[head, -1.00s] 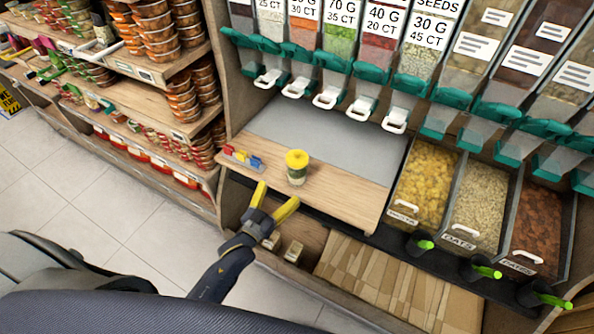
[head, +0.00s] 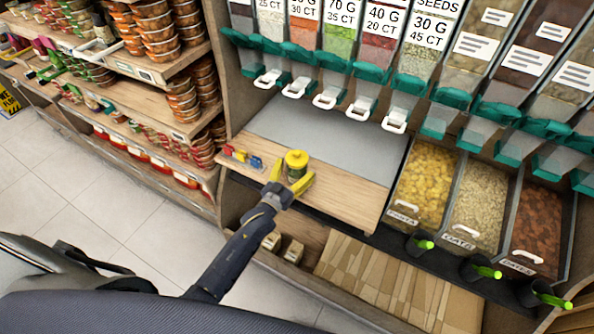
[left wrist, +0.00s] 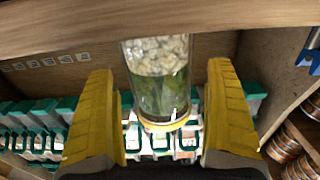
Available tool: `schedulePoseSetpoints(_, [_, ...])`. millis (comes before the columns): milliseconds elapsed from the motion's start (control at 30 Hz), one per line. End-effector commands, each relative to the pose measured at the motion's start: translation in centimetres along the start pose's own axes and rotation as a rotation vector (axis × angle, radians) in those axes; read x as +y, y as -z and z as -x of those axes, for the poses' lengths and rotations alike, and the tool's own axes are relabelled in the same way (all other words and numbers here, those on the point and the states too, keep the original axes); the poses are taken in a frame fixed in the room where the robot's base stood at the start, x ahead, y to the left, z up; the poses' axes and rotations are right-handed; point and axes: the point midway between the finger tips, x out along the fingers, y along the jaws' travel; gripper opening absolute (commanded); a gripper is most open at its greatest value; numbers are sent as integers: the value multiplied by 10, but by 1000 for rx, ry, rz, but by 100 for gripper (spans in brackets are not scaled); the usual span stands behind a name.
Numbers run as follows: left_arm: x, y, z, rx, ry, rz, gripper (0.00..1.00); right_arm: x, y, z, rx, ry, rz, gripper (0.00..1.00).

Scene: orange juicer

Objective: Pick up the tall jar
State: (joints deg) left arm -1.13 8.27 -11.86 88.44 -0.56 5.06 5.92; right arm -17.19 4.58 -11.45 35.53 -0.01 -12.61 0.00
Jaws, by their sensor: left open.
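The tall jar (head: 296,167) has a yellow lid and stands on the wooden counter ledge in the head view. In the left wrist view, the jar (left wrist: 160,80) is clear glass with pale pieces and a green layer inside, and its yellow lid is at the lower end in that picture. My left gripper (head: 289,181) has its yellow fingers on either side of the jar. In the left wrist view the fingers (left wrist: 163,115) are open, with a gap between each finger and the jar. My right gripper is not in view.
Small red, yellow and blue items (head: 242,157) sit just left of the jar on the ledge. A grey mat (head: 330,140) lies behind it. Dispensers with white handles (head: 327,98) hang above. Food bins (head: 422,187) stand to the right.

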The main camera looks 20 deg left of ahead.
Motion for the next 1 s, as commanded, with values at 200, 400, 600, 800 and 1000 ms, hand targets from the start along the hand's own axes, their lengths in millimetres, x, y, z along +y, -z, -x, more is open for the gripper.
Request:
schedulePoseSetpoints(200, [0,0,-12,0,0,0,88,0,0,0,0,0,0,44])
schedulePoseSetpoints(400, [0,0,-12,0,0,-1,88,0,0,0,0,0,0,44])
schedulePoseSetpoints(600, [0,0,-12,0,0,-1,69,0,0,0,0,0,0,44])
schedulePoseSetpoints(800, [0,0,-12,0,0,-1,46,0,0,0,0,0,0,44])
schedulePoseSetpoints(1000, [0,2,-13,3,0,0,24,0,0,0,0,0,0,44])
